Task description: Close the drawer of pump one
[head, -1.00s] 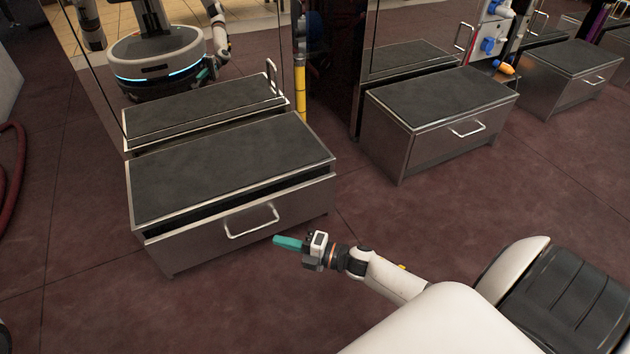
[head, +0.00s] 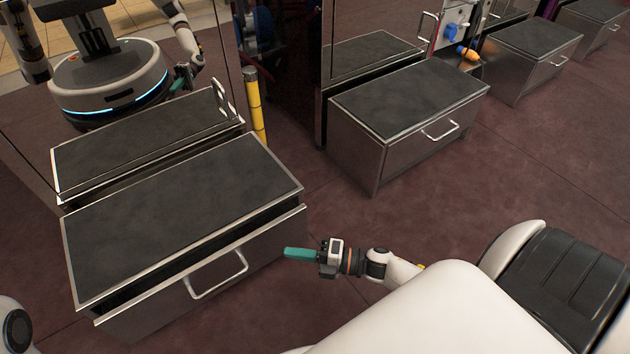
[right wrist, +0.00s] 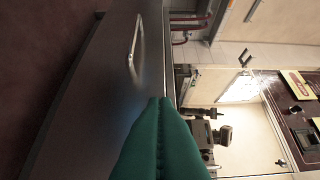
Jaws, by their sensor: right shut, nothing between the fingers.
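A metal drawer unit with a dark top (head: 185,220) stands at the left in the head view. Its drawer (head: 265,243) is slightly open, with a dark gap under the top. A bar handle (head: 218,276) is on the drawer front. My right gripper (head: 287,253) is shut and empty, its teal fingers pointing left near the right end of the drawer front. I cannot tell whether they touch it. The right wrist view shows the shut fingertips (right wrist: 160,103) before the drawer front (right wrist: 95,95) and its handle (right wrist: 135,48). My left gripper is out of view.
A mirror-like panel behind the drawer unit reflects me (head: 110,85). A yellow post (head: 255,105) stands behind its right corner. A second unit (head: 410,115) with a shut drawer stands to the right, more beyond. The floor between the units is clear.

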